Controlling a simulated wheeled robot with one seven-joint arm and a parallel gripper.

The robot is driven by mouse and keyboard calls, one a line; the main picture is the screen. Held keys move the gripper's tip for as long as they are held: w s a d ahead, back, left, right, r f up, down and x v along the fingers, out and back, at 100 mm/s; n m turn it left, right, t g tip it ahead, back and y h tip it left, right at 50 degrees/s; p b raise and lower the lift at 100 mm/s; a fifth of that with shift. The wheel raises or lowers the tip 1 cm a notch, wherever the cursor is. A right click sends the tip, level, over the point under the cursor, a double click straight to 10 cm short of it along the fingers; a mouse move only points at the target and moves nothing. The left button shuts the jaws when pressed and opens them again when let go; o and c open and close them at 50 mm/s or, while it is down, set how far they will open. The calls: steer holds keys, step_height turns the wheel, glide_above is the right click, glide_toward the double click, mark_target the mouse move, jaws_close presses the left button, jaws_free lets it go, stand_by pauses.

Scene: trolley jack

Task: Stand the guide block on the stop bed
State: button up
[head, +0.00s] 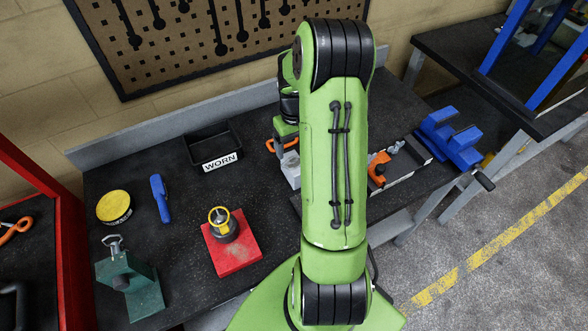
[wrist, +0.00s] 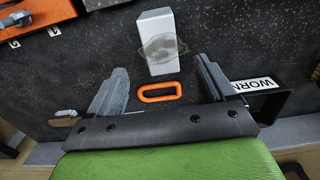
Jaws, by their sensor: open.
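A pale grey block (wrist: 158,50), which I take to be the guide block, stands on the dark bench; it also shows in the head view (head: 291,172), partly hidden by my arm. An orange loop (wrist: 160,92) is beside its near end in the wrist view; I cannot tell whether they are joined. My gripper (wrist: 160,76) is open and empty, its fingers on either side of the loop and short of the block.
A black bin marked WORN (head: 214,150) stands left of my gripper. A blue vise (head: 450,138) is right of the bed. A red plate with a round fitting (head: 232,255), a yellow tin (head: 114,206) and a green block (head: 130,286) stand on the left bench.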

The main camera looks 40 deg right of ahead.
mark_target(294, 162)
step_height(294, 162, down, 9)
steer(key=shift+f, duration=0.1)
steer(key=shift+r, duration=0.2)
jaws_close()
stand_by(0.4)
